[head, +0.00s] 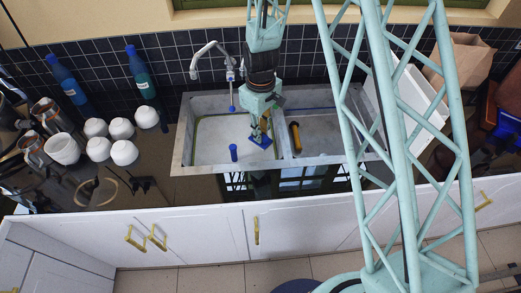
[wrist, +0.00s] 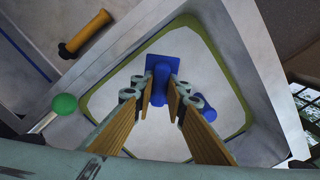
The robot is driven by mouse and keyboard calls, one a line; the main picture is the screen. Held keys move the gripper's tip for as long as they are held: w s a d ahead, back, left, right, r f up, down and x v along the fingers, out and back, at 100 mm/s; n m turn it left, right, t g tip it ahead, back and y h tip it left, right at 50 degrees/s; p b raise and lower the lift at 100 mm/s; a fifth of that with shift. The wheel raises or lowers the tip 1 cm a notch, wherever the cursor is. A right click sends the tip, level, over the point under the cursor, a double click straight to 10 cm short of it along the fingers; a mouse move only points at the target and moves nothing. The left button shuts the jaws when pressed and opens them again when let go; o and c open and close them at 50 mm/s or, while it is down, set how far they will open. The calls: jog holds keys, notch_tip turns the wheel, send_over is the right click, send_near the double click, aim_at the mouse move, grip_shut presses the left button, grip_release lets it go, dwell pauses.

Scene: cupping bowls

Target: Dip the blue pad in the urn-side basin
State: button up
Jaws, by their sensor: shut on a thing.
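The blue pad (wrist: 176,63) shows in the wrist view beyond my fingertips, with a narrower blue part between them. My gripper (wrist: 160,92) is shut on it. In the head view my gripper (head: 264,124) points down into the left basin (head: 213,128), near the divider, with the pad (head: 261,140) at its tip. The left basin has a green-yellow line around it, which also shows in the wrist view (wrist: 100,85). I cannot tell whether the pad touches the basin floor. I cannot tell which basin is the urn-side one.
An orange, black-ended cylinder (head: 295,137) lies by the divider. A tap (head: 210,50) rises behind. White bowls (head: 97,148) and blue-green bottles (head: 140,73) crowd the counter at left.

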jog(key=shift+r+p, duration=1.95)
jog(key=shift+r, duration=2.8)
jog(key=shift+a, duration=0.1)
